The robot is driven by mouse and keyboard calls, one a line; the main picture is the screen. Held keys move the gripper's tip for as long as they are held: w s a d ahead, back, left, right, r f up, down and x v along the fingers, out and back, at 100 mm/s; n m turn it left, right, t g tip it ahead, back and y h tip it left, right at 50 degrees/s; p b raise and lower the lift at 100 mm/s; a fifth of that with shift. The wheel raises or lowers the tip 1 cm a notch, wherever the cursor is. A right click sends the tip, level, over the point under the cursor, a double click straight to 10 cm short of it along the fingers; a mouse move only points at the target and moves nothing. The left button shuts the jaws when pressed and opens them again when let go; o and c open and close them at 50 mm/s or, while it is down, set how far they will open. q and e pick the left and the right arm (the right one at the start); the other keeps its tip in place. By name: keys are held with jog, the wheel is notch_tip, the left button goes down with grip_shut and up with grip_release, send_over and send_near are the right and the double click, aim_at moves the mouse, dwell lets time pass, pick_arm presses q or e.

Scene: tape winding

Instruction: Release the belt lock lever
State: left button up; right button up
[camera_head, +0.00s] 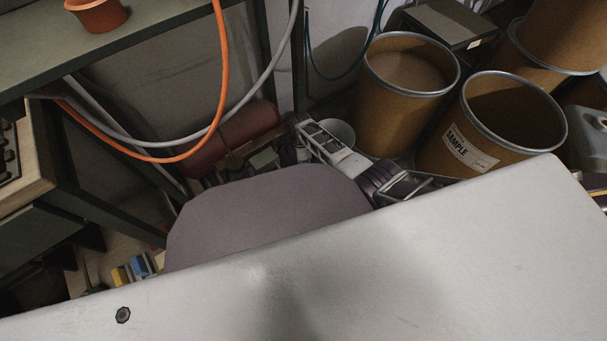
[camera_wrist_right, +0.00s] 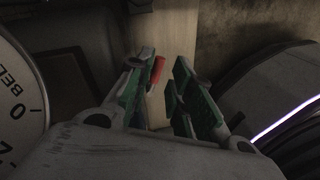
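In the right wrist view, my right gripper (camera_wrist_right: 165,62) has two fingers with green pads, standing apart. A small red piece (camera_wrist_right: 157,72) shows between them, close to the left finger; I cannot tell whether it touches. It may be the end of the lock lever, but its shape is mostly hidden. At the left edge is a pale round dial (camera_wrist_right: 18,100) with part of a word starting "BEL" and a 0. In the head view, the lever cannot be made out. A pale framed part (camera_head: 330,148) shows beyond the big grey surface; it may be part of my arm. My left gripper is not seen.
A large grey-white surface (camera_head: 300,270) fills the head view's foreground, with a mauve rounded panel (camera_head: 265,215) behind it. Brown drums (camera_head: 405,100) stand at the back right. An orange hose (camera_head: 222,75) hangs at left. A dark ridged round part (camera_wrist_right: 275,100) flanks the right gripper.

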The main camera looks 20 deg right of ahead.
jog(key=shift+s+f+b, duration=0.2)
jog(key=shift+f+b, duration=0.35)
jog(key=shift+f, duration=0.5)
jog(key=shift+s+f+b, duration=0.2)
jog(key=shift+f+b, duration=0.35)
jog(key=shift+f, duration=0.45)
grip_shut()
